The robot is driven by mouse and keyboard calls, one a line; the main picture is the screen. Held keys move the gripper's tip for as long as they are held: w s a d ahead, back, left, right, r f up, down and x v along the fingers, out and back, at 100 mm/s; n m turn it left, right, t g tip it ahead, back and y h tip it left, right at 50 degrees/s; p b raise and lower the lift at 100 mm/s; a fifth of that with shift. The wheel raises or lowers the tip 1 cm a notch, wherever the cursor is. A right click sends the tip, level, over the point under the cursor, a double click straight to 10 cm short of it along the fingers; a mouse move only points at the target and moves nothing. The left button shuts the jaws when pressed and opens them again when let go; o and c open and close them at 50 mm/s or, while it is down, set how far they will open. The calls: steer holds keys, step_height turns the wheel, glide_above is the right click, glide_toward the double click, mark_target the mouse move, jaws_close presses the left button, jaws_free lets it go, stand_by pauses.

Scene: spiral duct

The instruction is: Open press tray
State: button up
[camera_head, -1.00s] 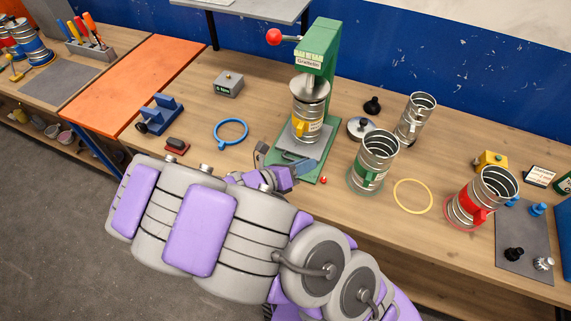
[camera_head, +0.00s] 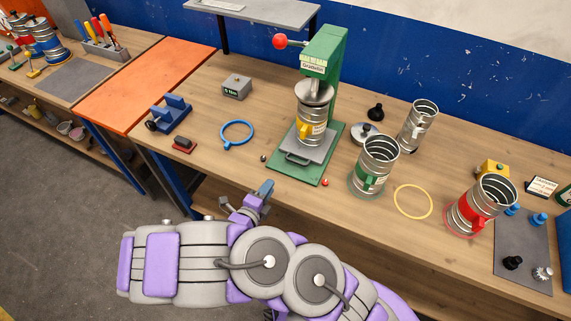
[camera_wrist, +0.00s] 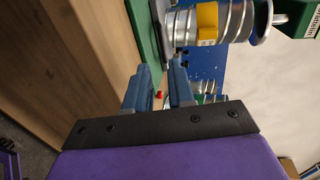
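The green press (camera_head: 330,55) stands on the bench, with a red-knobbed lever. Its grey tray (camera_head: 323,150) lies on the green base, with a dark handle (camera_head: 297,159) at the front edge. A silver spiral duct with a yellow clamp (camera_head: 304,129) stands upright on the tray under the round press plate. My gripper (camera_head: 265,188) is in front of the bench edge, below and left of the handle, apart from it. In the wrist view, the two blue fingers (camera_wrist: 163,72) are apart with nothing between them. The yellow clamp (camera_wrist: 207,22) and green base (camera_wrist: 146,40) lie beyond the fingertips.
A green-clamped duct (camera_head: 374,165) stands right of the press, and a red-clamped duct (camera_head: 480,205) further right. A blue ring (camera_head: 236,134) lies to the left. A small red ball (camera_head: 325,183) is by the base corner. Space before the bench is free.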

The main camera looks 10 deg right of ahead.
mark_target(286, 168)
steer(key=b+x, duration=0.2)
steer(key=x, duration=1.2)
jaws_close()
stand_by(0.4)
